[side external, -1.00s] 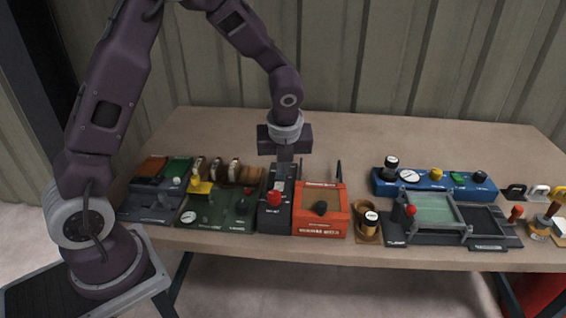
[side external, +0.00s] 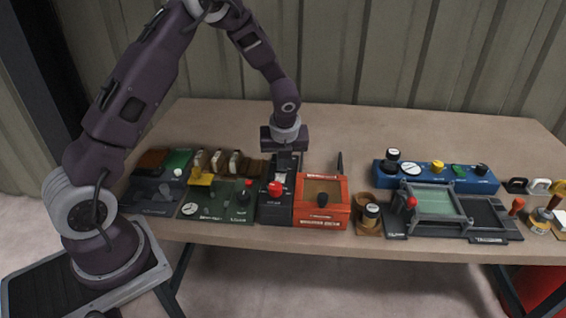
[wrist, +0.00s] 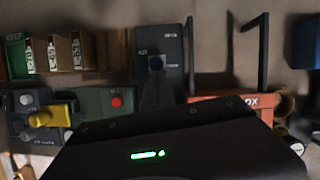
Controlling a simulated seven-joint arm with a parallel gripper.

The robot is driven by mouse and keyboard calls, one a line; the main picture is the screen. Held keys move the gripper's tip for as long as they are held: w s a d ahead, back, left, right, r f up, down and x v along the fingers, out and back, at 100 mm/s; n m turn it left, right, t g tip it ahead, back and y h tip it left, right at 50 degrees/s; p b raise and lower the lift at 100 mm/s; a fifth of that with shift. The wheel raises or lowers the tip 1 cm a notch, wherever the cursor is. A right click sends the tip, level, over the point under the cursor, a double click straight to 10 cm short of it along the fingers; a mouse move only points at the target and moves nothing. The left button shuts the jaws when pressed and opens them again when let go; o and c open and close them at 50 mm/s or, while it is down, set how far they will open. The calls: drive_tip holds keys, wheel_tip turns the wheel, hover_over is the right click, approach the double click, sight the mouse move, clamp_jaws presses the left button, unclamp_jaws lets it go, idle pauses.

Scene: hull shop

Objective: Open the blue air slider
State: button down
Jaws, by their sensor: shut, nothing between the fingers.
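In the side view the same dark box (side external: 300,185) stands left of the orange box, and my gripper hides the blue knob. My gripper (side external: 285,170) points down over the back part of the dark box. Its fingers (wrist: 157,82) are shut and empty, and appear just below the blue knob in the wrist view. I cannot tell whether they touch it.
A red knob (side external: 274,188) stands at the dark box's front. The orange box (side external: 321,212) is close on the right, with upright dark handles behind it. A green panel (side external: 217,205) with switches is close on the left. The table behind (side external: 400,125) is clear.

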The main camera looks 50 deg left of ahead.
drive_tip(key=shift+w+a, duration=1.4)
drive_tip(key=shift+r, duration=0.1)
drive_tip(key=s+d, duration=0.1)
drive_tip(key=d, duration=0.1)
drive_tip(key=s+d, duration=0.1)
drive_tip(key=d, duration=0.1)
drive_tip(key=shift+s+r, duration=0.3)
drive_tip(key=shift+s, duration=0.05)
drive_tip(key=v, duration=0.9)
drive_tip(key=shift+s+r, duration=0.15)
drive_tip(key=s+d+r+n+t, duration=0.1)
drive_tip(key=s+d+r+n, duration=0.1)
drive_tip(key=s+r+n, duration=0.65)
drive_tip(key=s+d+r+n+t+h, duration=0.1)
drive_tip(key=s+d+r+n, duration=0.1)
drive_tip(key=s+n, duration=0.6)
drive_tip(key=s+d+r+n+t+h, duration=0.1)
drive_tip(key=s+d+r+n+h, duration=0.1)
drive_tip(key=s+n, duration=0.6)
drive_tip(key=s+d+r, duration=0.1)
drive_tip(key=s+d, duration=0.1)
drive_tip(key=shift+s+d+n, duration=0.3)
drive_tip(key=shift+d+n, duration=0.05)
drive_tip(key=shift+d, duration=0.05)
